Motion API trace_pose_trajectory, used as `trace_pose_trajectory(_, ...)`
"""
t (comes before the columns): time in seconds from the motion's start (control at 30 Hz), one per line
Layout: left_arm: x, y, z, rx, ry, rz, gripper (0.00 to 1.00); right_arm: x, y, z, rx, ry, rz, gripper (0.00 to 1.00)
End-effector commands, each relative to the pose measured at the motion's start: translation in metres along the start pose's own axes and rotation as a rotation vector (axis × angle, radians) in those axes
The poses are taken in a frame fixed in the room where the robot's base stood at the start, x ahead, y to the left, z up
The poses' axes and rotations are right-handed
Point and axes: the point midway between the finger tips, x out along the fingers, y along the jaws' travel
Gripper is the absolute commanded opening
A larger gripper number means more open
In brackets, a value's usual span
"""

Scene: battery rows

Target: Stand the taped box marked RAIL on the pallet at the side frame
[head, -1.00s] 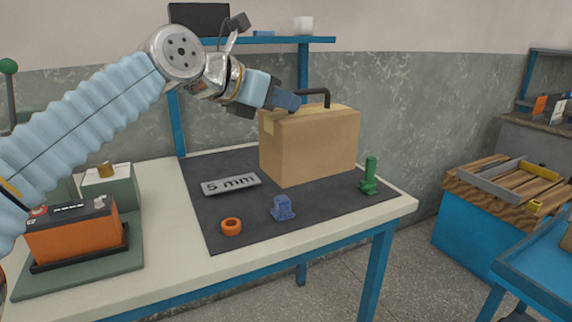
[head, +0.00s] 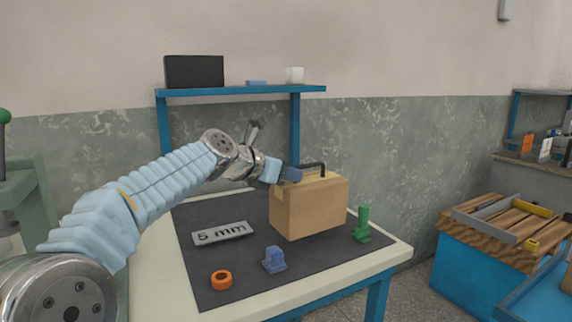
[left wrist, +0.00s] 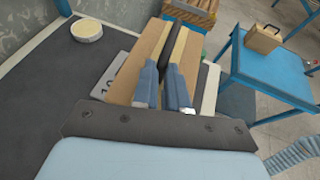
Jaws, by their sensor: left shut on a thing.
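A tan cardboard box (head: 312,208) with a strip of pale tape and a black top handle (head: 314,165) is upright over the dark mat (head: 205,275). My left gripper (head: 290,174) is shut on the handle. In the left wrist view the gripper (left wrist: 162,80) is above the box (left wrist: 146,62), with the handle (left wrist: 194,36) between its fingers. I cannot read a RAIL mark, or tell whether the box touches the mat. The slatted wooden pallet (head: 487,240) stands on a blue base at the right, with a grey side frame (head: 485,226). My right gripper is out of view.
On the mat are a 5 mm plate (head: 222,233), an orange ring (head: 221,280), a blue block (head: 274,260) and a green fixture (head: 362,224) right of the box. A blue shelf (head: 240,91) stands behind. Another handled box (left wrist: 263,38) is on a blue table (left wrist: 268,72).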

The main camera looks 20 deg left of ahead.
Motion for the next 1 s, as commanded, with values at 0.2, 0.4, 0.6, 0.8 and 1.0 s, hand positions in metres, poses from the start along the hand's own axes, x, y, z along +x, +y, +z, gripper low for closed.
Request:
trace_pose_trajectory(0.2, 0.011, 0.006, -0.005, -0.001, -0.008, 0.003, 0.0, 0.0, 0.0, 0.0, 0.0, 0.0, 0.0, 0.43)
trace_pose_trajectory(0.4, 0.021, 0.006, -0.028, -0.002, -0.009, 0.002, 0.0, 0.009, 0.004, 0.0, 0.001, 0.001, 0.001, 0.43)
trace_pose_trajectory(0.6, 0.023, 0.006, -0.033, -0.002, -0.011, 0.002, 0.0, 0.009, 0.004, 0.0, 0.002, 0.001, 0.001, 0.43)
trace_pose_trajectory(0.8, 0.023, 0.006, -0.033, -0.002, -0.01, 0.002, 0.0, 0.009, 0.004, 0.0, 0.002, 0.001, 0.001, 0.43)
trace_pose_trajectory(1.0, 0.025, 0.006, -0.037, -0.001, -0.001, 0.0, 0.38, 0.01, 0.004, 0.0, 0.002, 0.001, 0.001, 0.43)
